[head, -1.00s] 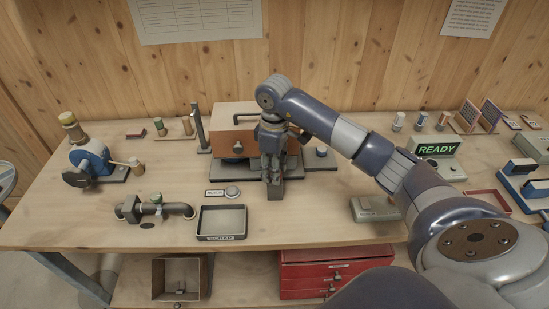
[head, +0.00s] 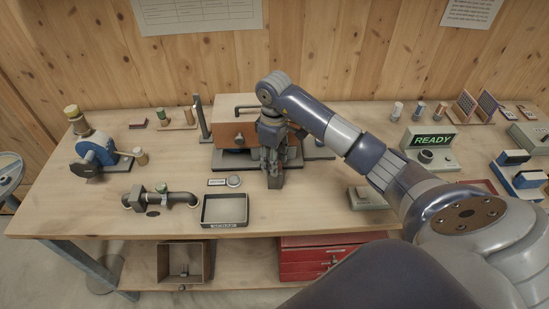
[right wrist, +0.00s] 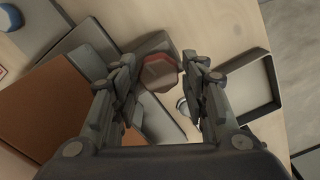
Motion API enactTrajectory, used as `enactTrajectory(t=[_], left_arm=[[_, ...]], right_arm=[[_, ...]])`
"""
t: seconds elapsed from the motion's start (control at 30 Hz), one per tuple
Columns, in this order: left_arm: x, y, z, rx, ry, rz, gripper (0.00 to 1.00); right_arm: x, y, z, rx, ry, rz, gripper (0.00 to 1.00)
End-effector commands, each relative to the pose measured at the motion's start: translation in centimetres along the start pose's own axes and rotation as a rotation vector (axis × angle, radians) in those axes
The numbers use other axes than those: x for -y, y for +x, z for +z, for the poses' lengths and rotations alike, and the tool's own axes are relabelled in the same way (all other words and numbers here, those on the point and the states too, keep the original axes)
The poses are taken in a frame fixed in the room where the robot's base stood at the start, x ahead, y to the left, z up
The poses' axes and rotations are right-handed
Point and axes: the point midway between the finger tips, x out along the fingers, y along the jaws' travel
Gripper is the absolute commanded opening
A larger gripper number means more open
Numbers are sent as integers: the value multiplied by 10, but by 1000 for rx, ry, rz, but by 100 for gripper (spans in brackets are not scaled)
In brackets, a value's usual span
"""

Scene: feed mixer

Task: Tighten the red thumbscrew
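The red thumbscrew (right wrist: 160,72) shows in the right wrist view between the two fingertips of my right gripper (right wrist: 163,66), with a narrow gap on each side. It sits by a grey block (head: 275,183) at the front of the orange-brown box machine (head: 234,133). In the head view my right gripper (head: 271,164) points down just over this block, and only a sliver of red shows by its fingers. The right gripper looks open around the thumbscrew. My left gripper is in neither view.
A dark-rimmed tray (head: 225,211) and a small round button (head: 234,181) are left of my gripper. A pipe fitting (head: 160,200) and a blue machine (head: 97,156) stand farther left. A console with a green READY display (head: 433,141) is at right.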

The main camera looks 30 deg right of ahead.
Motion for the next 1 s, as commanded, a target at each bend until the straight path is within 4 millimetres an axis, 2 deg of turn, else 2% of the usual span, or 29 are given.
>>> enactTrajectory(t=[0.4, 0.8, 1.0], left_arm=[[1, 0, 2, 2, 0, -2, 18], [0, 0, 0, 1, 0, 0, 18], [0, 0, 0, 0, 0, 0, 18]], right_arm=[[-1, -5, 0, -2, 1, 2, 55], [-1, -64, -2, -4, -2, 1, 55], [-1, -75, -1, -3, -4, 0, 55]])
